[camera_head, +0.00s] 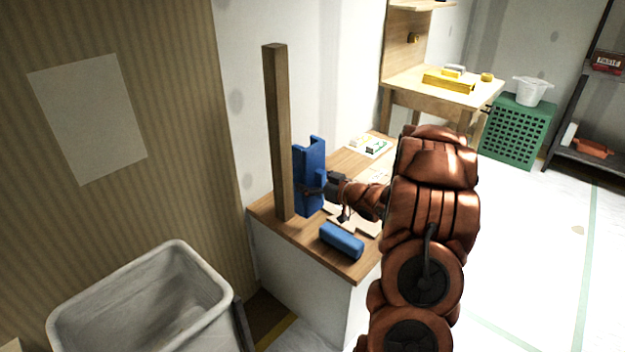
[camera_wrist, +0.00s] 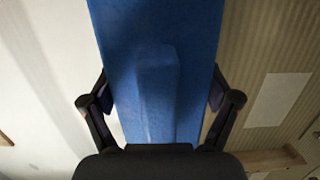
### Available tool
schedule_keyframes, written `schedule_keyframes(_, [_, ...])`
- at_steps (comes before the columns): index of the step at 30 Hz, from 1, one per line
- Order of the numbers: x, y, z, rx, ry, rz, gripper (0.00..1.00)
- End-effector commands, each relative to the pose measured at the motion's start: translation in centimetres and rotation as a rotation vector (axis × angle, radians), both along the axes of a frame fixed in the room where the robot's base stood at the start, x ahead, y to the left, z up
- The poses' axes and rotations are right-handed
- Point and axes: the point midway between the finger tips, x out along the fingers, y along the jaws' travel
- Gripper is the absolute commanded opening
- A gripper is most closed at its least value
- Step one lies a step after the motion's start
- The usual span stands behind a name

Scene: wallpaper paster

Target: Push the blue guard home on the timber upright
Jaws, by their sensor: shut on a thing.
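The timber upright (camera_head: 279,135) is a tall brown post standing on the wooden bench top, left of my gripper. The blue guard (camera_head: 311,178) is a tall blue channel standing upright just right of the post, close beside it. I cannot tell whether they touch. My gripper (camera_head: 318,190) is shut on the guard from the right. In the wrist view the blue guard (camera_wrist: 158,60) fills the middle, with the dark fingers of my gripper (camera_wrist: 160,100) at its two sides. The timber is hidden behind the guard in the wrist view.
A blue block (camera_head: 341,240) lies on the bench top (camera_head: 290,231) near its front edge. Cards and small items (camera_head: 371,146) lie toward the back. A grey bin (camera_head: 140,310) stands at lower left. A wooden table (camera_head: 444,88) and a green crate (camera_head: 517,130) stand farther back.

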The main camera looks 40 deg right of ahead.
Motion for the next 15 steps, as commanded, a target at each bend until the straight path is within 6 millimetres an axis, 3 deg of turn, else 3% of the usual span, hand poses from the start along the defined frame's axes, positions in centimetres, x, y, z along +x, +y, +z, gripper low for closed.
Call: schedule_keyframes(15, [4.0,0.9,0.1,0.000,0.000,0.001,0.53])
